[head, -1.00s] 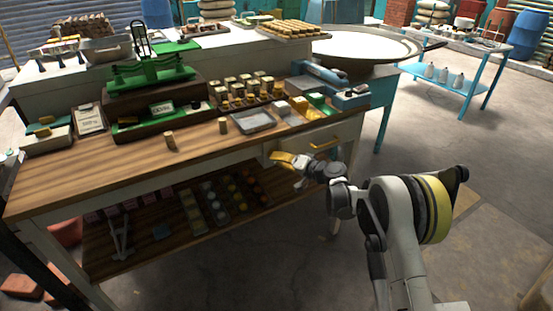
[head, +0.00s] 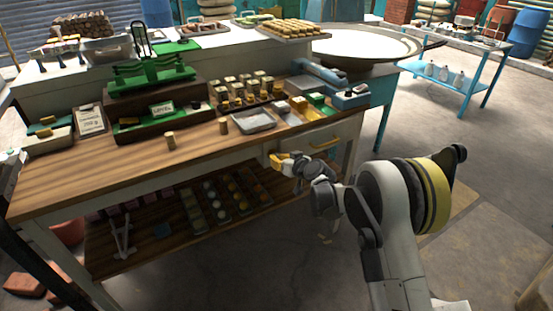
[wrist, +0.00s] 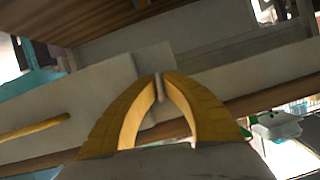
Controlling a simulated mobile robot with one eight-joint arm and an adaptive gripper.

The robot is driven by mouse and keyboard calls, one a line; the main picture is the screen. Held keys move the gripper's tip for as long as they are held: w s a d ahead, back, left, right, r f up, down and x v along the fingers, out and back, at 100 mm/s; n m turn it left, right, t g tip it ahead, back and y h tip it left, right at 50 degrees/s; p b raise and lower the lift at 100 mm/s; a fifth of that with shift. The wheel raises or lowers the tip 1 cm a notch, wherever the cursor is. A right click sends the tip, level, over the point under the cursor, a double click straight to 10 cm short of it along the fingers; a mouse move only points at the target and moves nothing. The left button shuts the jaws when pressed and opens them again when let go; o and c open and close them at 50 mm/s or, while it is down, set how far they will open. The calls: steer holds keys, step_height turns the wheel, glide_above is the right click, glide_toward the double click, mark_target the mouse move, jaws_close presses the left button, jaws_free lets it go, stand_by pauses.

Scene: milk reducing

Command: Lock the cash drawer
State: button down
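The cash drawer (head: 312,139) is a pale front at the right end of the wooden counter, with a yellow bar handle (head: 325,144). It looks about flush under the top. The handle also shows at the left of the wrist view (wrist: 35,130). My gripper (head: 275,160) is at the counter's front, left of and below the handle, apart from it. In the wrist view, its yellow fingertips (wrist: 161,75) nearly meet, with a thin grey upright piece (wrist: 158,88) between them against the pale front. I cannot tell for sure whether this piece is the lock's key.
The countertop (head: 110,170) carries a grey tray (head: 253,121), small blocks and a green scale (head: 150,72). A lower shelf (head: 150,250) holds several jars and goods. A large round pan (head: 365,45) stands behind right. The floor to the right is clear.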

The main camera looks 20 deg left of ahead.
steer(key=shift+n+t, duration=0.3)
steer(key=shift+n, duration=0.2)
steer(key=shift+h, duration=0.3)
steer(key=c, duration=1.6)
jaws_free()
